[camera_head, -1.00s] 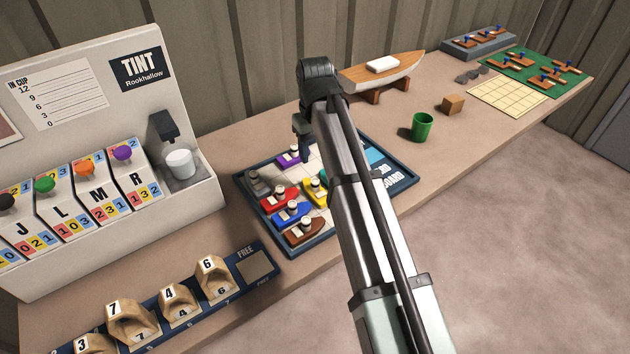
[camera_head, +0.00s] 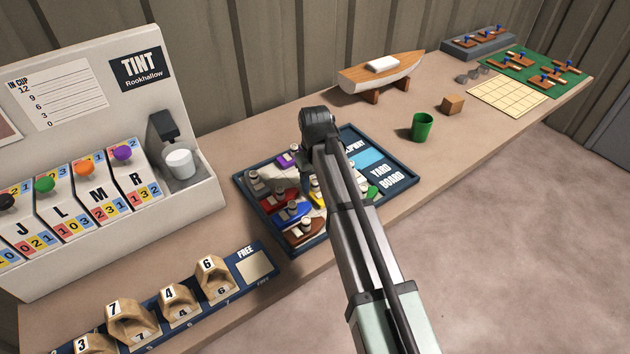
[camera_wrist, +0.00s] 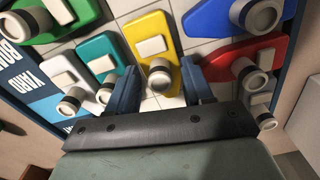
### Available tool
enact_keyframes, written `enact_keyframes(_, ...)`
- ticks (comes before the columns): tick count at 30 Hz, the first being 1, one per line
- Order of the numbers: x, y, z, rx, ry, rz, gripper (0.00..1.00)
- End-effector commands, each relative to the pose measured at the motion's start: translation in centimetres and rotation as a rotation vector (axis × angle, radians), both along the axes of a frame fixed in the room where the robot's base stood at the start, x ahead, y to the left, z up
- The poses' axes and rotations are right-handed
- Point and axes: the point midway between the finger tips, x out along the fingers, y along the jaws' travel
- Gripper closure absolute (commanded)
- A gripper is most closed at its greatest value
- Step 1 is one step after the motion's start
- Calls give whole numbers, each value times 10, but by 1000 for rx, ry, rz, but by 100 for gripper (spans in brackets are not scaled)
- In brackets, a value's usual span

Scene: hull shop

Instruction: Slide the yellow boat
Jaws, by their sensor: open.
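The yellow boat (camera_wrist: 152,52) lies on the yard board's light grid in the wrist view, with a white block and a round white-topped funnel on it. My gripper (camera_wrist: 165,85) is open, its two blue fingers on either side of the boat's funnel end; I cannot tell whether they touch it. In the head view my gripper is mostly hidden behind my arm, low over the board. Only a sliver of the yellow boat (camera_head: 315,187) shows there. The yard board (camera_head: 396,186) has a dark blue rim.
A teal boat (camera_wrist: 98,58) lies left of the yellow one, a red boat (camera_wrist: 235,58) right, and a blue boat (camera_wrist: 228,14) at the upper right. A green cup (camera_head: 422,127), a wooden cube (camera_head: 453,105) and a model hull (camera_head: 382,76) stand beyond the board.

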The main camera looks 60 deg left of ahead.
Motion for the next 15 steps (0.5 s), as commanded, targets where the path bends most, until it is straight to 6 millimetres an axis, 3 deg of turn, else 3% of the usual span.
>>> enact_keyframes(5,0,0,0,0,0,0,49)
enact_keyframes(15,0,0,0,0,0,0,81)
